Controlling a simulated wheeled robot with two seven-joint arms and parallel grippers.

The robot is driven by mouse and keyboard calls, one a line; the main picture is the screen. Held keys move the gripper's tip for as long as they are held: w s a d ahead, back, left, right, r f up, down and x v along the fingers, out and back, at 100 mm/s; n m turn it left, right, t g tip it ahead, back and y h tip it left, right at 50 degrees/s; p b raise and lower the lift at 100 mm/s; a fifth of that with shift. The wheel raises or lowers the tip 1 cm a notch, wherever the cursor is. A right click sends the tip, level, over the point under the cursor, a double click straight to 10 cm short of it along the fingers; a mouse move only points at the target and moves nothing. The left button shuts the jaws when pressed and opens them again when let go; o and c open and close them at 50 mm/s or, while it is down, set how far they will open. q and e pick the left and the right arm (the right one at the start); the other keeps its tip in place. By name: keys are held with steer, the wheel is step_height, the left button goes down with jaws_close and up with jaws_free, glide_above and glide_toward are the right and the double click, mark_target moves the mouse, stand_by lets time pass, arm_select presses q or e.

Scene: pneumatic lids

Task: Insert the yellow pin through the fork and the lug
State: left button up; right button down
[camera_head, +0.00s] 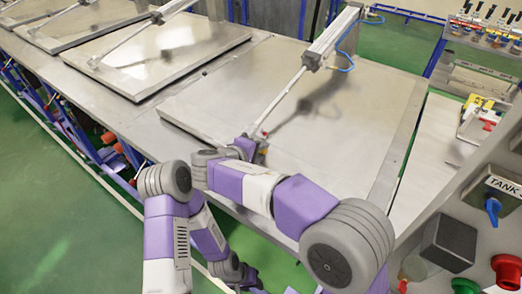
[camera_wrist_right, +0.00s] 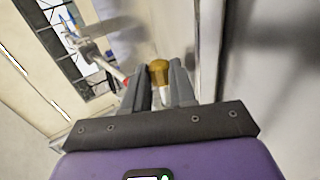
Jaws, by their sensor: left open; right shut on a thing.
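My right gripper (camera_head: 261,150) is at the lower end of the cylinder rod, over the lid. In the right wrist view its two fingers (camera_wrist_right: 158,88) are shut on the yellow pin (camera_wrist_right: 158,72), whose golden head shows between the fingertips. The rod (camera_head: 286,100) slopes down to the fork end, where a small red part (camera_head: 265,133) shows. The red part also shows in the wrist view (camera_wrist_right: 127,82), just left of the fingers. The fork and lug are mostly hidden by the gripper, so I cannot tell how the pin sits to their holes. My left gripper (camera_head: 250,282) is open, low beside the table.
The pneumatic cylinder (camera_head: 332,32) with a blue hose stands at the back of the steel lid (camera_head: 350,130). Similar lids (camera_head: 165,55) with cylinders lie to the left. A control panel (camera_head: 480,225) with knobs and a red button is at the right.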

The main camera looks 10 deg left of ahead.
steer(key=shift+w+a+p, duration=0.35)
steer(key=shift+a+p, duration=0.25)
steer(key=shift+a, duration=0.25)
steer(key=shift+w+a+p, duration=0.3)
steer(key=shift+a+p, duration=0.3)
steer(key=shift+a, duration=0.2)
